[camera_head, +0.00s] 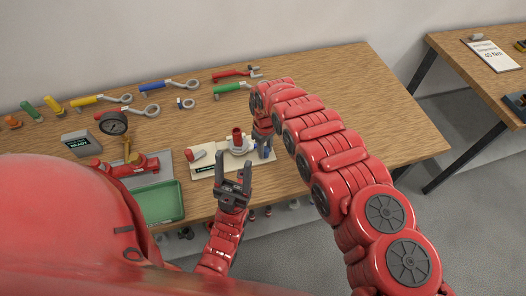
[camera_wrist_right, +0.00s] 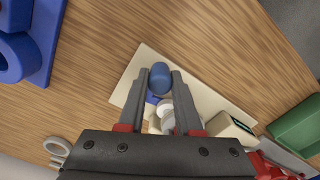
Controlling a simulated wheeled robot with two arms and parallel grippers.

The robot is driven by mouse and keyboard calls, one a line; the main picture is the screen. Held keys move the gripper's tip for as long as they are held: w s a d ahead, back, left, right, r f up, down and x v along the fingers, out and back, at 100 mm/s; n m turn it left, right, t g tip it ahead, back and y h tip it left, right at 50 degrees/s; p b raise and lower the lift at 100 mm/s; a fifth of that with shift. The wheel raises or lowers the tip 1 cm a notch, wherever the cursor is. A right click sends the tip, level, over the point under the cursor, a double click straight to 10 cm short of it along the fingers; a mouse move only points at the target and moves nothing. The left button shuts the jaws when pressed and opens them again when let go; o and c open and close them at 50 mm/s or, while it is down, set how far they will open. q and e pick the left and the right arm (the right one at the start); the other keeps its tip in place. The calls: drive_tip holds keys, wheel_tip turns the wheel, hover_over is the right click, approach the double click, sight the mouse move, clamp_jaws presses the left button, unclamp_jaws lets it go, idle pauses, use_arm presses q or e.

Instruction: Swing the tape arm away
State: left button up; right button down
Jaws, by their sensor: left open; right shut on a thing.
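A cream board (camera_head: 206,168) lies on the wooden table with a grey fitting (camera_head: 238,150) carrying a red upright cylinder (camera_head: 237,134). A blue knob (camera_wrist_right: 160,76) stands at the board's right side. My right gripper (camera_head: 264,143) comes down from above and is shut on it; in the right wrist view the two fingertips (camera_wrist_right: 160,78) flank the knob. White round parts (camera_wrist_right: 166,112) show below it, partly hidden by the fingers. Which part is the tape arm I cannot tell. My left gripper (camera_head: 234,170) is open and empty, in front of the board.
A green tray (camera_head: 160,202), a red valve (camera_head: 130,167) and a pressure gauge (camera_head: 114,123) stand left of the board. Several colored-handled wrenches, including a blue one (camera_head: 168,86), line the table's back. The table's right part is clear.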

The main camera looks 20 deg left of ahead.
drive_tip(key=n+b, duration=0.1)
drive_tip(key=b, duration=0.1)
drive_tip(key=w+d+n+b, duration=0.1)
drive_tip(key=n+b, duration=0.1)
drive_tip(key=w+n+b, duration=0.1)
drive_tip(key=n+b, duration=0.1)
drive_tip(key=shift+w+d+f+b, duration=0.1)
drive_tip(key=shift+d+f+b, duration=0.1)
drive_tip(key=shift+f+b, duration=0.15)
drive_tip(key=shift+w+r+n+b, duration=0.15)
drive_tip(key=shift+w+n+b, duration=0.05)
drive_tip(key=shift+n+b, duration=0.7)
drive_tip(key=shift+w+r+b, duration=0.15)
drive_tip(key=shift+r+b, duration=0.05)
drive_tip(key=shift+b, duration=0.15)
drive_tip(key=shift+d, duration=0.1)
drive_tip(key=c, duration=0.6)
unclamp_jaws()
drive_tip(key=shift+r, duration=0.1)
